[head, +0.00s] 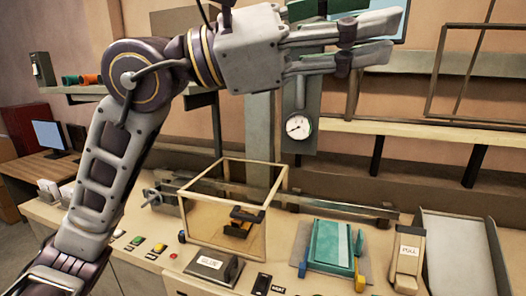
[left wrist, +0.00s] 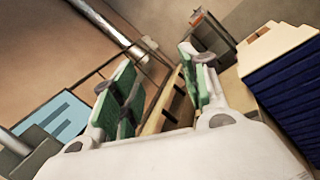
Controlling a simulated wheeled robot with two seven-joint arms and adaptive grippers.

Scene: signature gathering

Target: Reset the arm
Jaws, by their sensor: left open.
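My left arm (head: 95,180) comes in from the left, bends at a raised elbow joint, and reaches right across the top of the head view. My left gripper (head: 377,37) is high above the bench, its two fingers pointing right with a gap between them. It is open and empty. In the left wrist view, the same gripper (left wrist: 156,64) shows two green-padded fingers spread apart with nothing between them. My right gripper is in neither view.
Below is a bench with a glass-sided box (head: 225,205), a green-topped device (head: 332,245), a "PULL" unit (head: 408,250) and a grey tray (head: 458,250). A gauge (head: 299,126) hangs behind the arm. A wall shelf (head: 430,135) runs at right.

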